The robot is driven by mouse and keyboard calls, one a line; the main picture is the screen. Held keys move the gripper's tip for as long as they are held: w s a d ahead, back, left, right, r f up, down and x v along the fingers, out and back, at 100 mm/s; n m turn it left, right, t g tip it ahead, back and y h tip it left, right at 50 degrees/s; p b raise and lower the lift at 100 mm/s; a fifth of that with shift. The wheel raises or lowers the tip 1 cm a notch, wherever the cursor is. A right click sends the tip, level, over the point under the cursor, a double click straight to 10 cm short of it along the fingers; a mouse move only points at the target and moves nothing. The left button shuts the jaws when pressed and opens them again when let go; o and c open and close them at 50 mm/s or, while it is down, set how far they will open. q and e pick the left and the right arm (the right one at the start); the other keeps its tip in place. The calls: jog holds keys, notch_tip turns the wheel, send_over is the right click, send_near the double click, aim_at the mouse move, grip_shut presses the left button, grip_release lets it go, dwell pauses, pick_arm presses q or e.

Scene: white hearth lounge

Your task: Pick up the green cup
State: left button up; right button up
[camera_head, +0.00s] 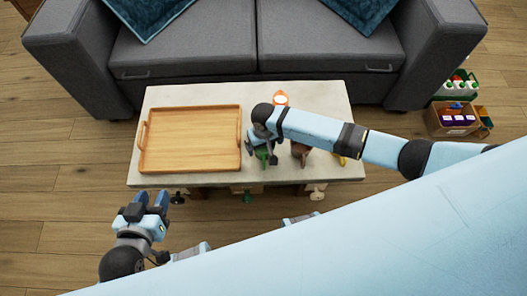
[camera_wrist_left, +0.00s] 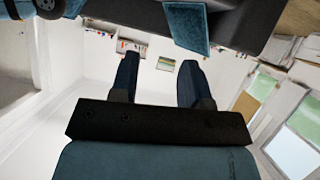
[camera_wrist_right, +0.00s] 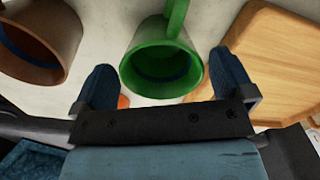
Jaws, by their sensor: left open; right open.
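The green cup (camera_head: 261,154) stands on the table, just right of the tray and partly hidden by my right gripper (camera_head: 259,147) in the head view. In the right wrist view the green cup (camera_wrist_right: 160,75) lies between the two spread fingers of my right gripper (camera_wrist_right: 163,75), its handle toward the top of the picture. The fingers are open; I cannot tell whether they touch the cup. My left gripper (camera_head: 152,198) is open and empty in front of the table's left part. The left wrist view shows its fingers (camera_wrist_left: 159,72) apart with nothing between them.
A wooden tray (camera_head: 190,143) takes up the table's (camera_head: 325,100) left half and looks empty. A brown cup (camera_head: 299,150) stands right of the green cup, with a yellow item (camera_head: 341,159) further right. An orange item (camera_head: 280,98) sits behind. A grey sofa (camera_head: 190,45) stands behind the table.

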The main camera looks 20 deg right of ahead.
jog(key=shift+f, duration=0.6)
jog(key=c, duration=0.9)
jog(key=shift+r, duration=0.1)
